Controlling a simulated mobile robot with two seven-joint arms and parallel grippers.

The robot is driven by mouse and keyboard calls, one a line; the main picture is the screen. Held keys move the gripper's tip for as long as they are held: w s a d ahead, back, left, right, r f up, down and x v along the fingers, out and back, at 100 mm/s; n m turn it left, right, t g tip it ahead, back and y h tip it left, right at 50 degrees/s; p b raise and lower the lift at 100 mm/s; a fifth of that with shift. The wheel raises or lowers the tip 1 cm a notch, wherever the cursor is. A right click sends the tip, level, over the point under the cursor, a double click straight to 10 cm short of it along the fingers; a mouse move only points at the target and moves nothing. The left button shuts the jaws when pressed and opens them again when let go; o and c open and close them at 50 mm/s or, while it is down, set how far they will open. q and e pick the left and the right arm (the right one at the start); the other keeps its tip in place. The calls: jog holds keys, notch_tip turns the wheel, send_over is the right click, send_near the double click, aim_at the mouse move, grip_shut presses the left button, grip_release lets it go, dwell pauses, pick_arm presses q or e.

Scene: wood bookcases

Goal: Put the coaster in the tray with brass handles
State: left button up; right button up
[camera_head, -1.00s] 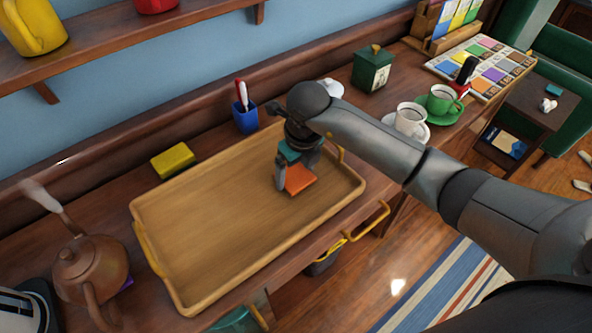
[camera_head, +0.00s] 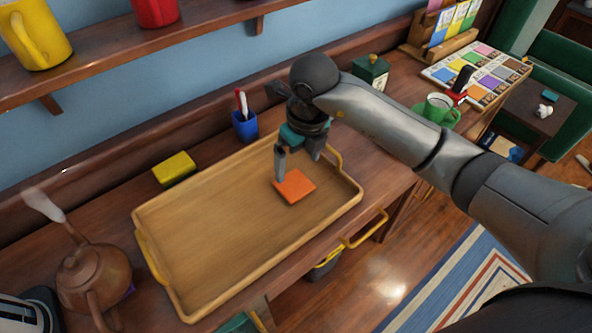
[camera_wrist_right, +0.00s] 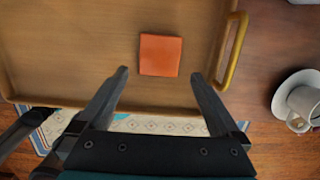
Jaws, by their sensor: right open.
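The orange square coaster (camera_head: 295,187) lies flat inside the wooden tray with brass handles (camera_head: 200,240), toward its right end. In the right wrist view the coaster (camera_wrist_right: 160,55) rests on the tray floor, ahead of the fingertips and clear of them. My right gripper (camera_head: 298,165) is open and empty, just above and behind the coaster; its two fingers also show apart in the right wrist view (camera_wrist_right: 160,76). One brass handle (camera_wrist_right: 236,50) shows at the tray's end there. My left gripper is not in view.
A yellow sponge (camera_head: 174,168) and a blue pen cup (camera_head: 245,125) stand behind the tray. A copper kettle (camera_head: 92,277) stands at the left. A green cup (camera_head: 440,107) and a green tin (camera_head: 371,72) stand to the right. A shelf with mugs (camera_head: 153,10) hangs above.

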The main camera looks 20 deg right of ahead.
jog(key=shift+s+d+r, duration=0.1)
jog(key=shift+s+r, duration=0.1)
jog(key=shift+r, duration=0.95)
jog(key=shift+s+d+r, duration=0.1)
jog(key=shift+s+r, duration=0.05)
jog(key=shift+r, duration=1)
